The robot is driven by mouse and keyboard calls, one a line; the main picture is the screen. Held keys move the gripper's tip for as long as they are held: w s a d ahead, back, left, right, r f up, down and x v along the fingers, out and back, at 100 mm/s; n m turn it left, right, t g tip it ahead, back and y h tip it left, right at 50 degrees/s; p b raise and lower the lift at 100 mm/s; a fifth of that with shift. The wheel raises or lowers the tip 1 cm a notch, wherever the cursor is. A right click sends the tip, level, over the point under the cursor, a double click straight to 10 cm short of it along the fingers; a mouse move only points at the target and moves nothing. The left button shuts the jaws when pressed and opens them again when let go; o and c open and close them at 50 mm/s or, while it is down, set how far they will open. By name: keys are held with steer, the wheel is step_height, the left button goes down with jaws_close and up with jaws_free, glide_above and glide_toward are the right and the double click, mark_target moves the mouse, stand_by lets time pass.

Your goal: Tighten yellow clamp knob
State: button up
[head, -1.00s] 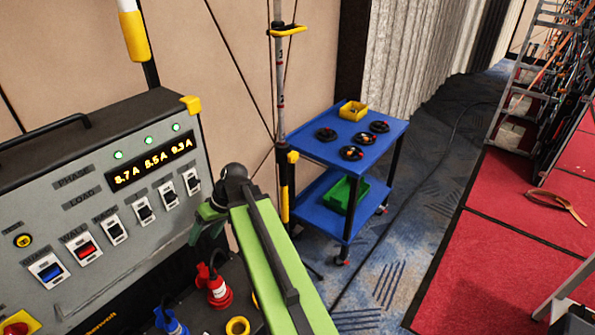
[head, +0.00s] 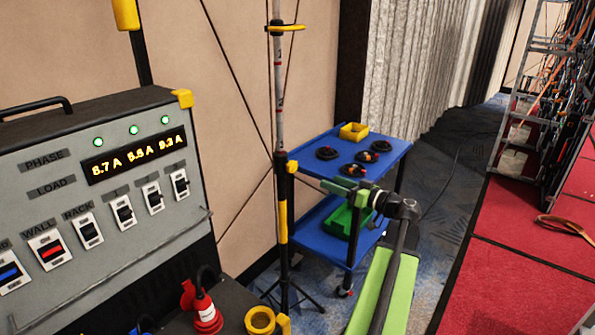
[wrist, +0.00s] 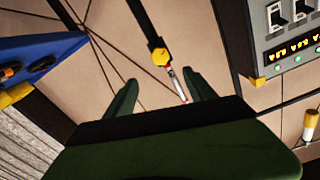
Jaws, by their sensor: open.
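A dark upright stand (head: 282,205) in the head view carries a small yellow clamp knob (head: 292,167). In the wrist view the yellow clamp knob (wrist: 160,57) shows just beyond and between my fingertips, on the dark pole. My gripper (head: 318,187) reaches from the right toward the stand at about knob height. Its two dark green fingers (wrist: 161,79) are spread with nothing between them. They look apart from the knob, though the exact gap is hard to judge.
A power panel (head: 60,205) with switches and red plugs stands at left. A blue cart (head: 375,146) with black coiled items and a green bin (head: 345,220) stands behind my arm. The stand's tripod legs spread below. Red flooring (head: 510,245) lies at right.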

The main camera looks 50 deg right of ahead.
mark_target(294, 168)
steer(key=w, duration=0.5)
steer(key=w+a, duration=0.1)
steer(key=w, duration=1)
steer(key=shift+a, duration=0.2)
steer(key=shift+c, duration=0.4)
